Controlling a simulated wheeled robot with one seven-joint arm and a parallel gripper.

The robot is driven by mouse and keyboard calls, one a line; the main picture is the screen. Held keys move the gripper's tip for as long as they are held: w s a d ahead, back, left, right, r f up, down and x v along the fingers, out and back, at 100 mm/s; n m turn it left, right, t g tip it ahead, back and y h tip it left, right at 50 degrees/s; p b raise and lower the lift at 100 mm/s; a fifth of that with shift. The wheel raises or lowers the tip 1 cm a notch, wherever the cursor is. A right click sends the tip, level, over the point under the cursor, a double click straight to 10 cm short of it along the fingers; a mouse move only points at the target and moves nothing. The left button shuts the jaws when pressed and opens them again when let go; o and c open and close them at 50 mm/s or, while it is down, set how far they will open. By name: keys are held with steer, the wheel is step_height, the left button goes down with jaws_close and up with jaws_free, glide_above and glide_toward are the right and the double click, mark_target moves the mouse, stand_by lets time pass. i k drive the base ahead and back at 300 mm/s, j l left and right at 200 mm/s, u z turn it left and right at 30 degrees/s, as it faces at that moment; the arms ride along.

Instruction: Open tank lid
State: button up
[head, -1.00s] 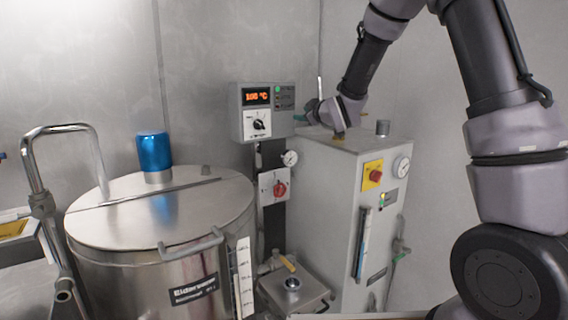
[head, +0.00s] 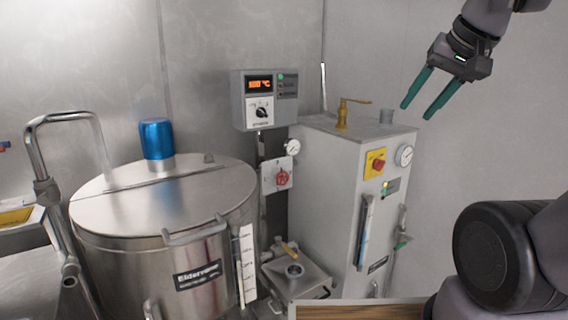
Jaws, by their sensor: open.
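The steel tank (head: 130,250) stands at the left with its round lid (head: 110,208) lying flat and shut on top. A bar handle (head: 195,231) sits at the lid's front right edge. A blue cylinder (head: 156,139) stands on the rear part of the tank top, behind a straight seam. My gripper (head: 416,106) is at the upper right, with its two green fingers apart and nothing between them. It is in the air to the right of the white boiler cabinet, far from the tank lid.
The white cabinet (head: 325,190) with a brass lever (head: 346,112) and a gauge stands between my gripper and the tank. A control box (head: 263,98) reads 100 °C. A bent metal pipe (head: 38,165) rises left of the tank. A wooden surface (head: 360,312) shows at the bottom.

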mark_target(164, 208)
steer(key=u, duration=1.25)
steer(key=j+z, duration=0.1)
steer(key=j, duration=0.25)
